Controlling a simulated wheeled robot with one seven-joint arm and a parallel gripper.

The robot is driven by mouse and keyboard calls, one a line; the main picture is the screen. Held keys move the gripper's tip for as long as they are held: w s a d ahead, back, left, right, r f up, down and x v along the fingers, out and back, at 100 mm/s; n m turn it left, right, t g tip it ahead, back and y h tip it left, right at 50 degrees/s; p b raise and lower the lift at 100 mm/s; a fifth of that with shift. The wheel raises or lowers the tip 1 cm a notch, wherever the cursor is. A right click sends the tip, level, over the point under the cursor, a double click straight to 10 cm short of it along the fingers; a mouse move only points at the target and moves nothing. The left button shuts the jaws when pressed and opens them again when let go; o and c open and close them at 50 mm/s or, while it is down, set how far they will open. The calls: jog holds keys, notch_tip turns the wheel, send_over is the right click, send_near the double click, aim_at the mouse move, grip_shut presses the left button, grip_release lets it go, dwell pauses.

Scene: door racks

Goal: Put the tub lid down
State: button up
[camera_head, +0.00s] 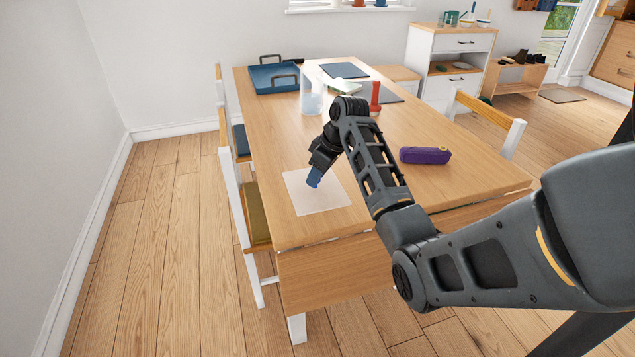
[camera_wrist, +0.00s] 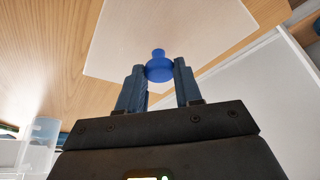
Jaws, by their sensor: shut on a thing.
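A blue rounded piece with a narrower knob-like end, which looks like the tub lid (camera_wrist: 159,70), sits between my fingertips in the wrist view. My gripper (camera_head: 313,181) is shut on it and points down over the pale square sheet (camera_head: 325,199) at the near left of the table. The sheet also fills much of the upper wrist view (camera_wrist: 200,25). In the head view, the lid is hard to tell from my blue fingers. I cannot tell whether the lid touches the sheet. A tall clear tub (camera_head: 313,92) stands farther back on the table.
The wooden table (camera_head: 265,130) also holds a blue tray (camera_head: 272,78) at the back left, a red upright object (camera_head: 375,97), and a purple case (camera_head: 425,155) to the right. Chairs stand along the left side. Bare tabletop surrounds the sheet.

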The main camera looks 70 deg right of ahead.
jog(key=shift+f, duration=1.45)
jog(key=shift+f, duration=0.15)
jog(key=o, duration=1)
